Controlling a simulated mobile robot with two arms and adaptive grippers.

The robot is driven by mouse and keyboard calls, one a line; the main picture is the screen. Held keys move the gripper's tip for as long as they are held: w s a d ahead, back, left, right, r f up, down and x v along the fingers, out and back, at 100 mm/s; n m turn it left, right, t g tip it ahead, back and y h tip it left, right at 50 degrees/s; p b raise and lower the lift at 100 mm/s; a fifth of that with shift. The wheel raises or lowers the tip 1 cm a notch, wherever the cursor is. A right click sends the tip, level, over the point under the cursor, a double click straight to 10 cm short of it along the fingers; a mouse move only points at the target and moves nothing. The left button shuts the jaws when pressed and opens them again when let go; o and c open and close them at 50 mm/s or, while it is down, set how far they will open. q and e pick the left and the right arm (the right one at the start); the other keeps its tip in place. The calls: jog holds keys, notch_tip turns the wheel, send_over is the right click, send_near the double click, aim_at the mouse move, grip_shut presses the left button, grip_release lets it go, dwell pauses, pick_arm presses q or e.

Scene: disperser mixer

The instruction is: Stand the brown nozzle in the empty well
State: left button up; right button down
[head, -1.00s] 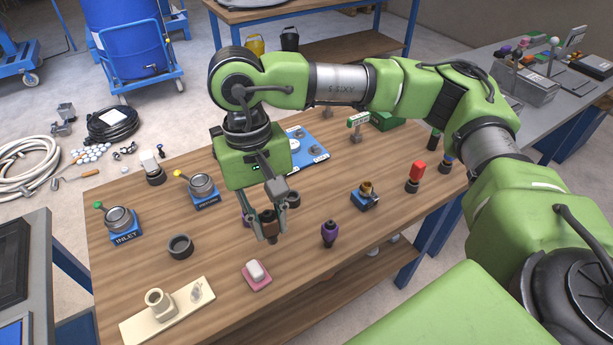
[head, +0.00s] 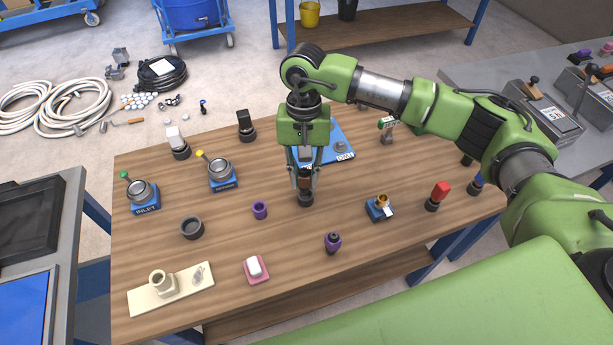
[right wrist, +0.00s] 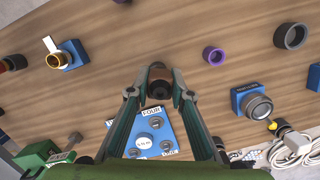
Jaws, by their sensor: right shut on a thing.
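The brown nozzle (head: 305,184) is upright in my right gripper (head: 304,178), with a dark lower end; whether it touches the table is unclear. In the right wrist view, the brown nozzle (right wrist: 160,76) sits between the two fingertips (right wrist: 158,92). A blue plate with several round grey spots (right wrist: 150,137) lies near it; in the head view my right gripper partly hides this plate (head: 342,133). Which opening is the empty well I cannot tell. A hollow purple cup (head: 260,209) stands left of the nozzle. My left gripper is out of view.
A purple nozzle-like piece (head: 332,242) stands in front. A black ring (head: 192,228), a cream board with a socket (head: 205,283) and a pink dish (head: 257,280) are at front left. A blue block with a brass fitting (head: 379,208) is right. Bare wood surrounds the nozzle.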

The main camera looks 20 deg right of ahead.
jog(key=shift+w+d+f, duration=0.2)
jog(key=shift+w+f, duration=0.25)
jog(key=shift+f, duration=0.1)
jog(key=shift+w+d+f, duration=0.15)
jog(key=shift+w+f, duration=0.2)
jog(key=shift+f, duration=0.2)
notch_tip(320, 180, down, 3)
jog(key=shift+w+d+p, duration=0.15)
jog(key=shift+p, duration=1.1)
jog(key=shift+f, duration=0.25)
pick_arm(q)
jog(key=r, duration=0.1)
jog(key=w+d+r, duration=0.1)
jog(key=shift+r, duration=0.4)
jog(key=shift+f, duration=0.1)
pick_arm(e)
jog(key=shift+f+b, duration=0.2)
jog(key=shift+b, duration=0.1)
jog(key=c, duration=1.8)
grip_release()
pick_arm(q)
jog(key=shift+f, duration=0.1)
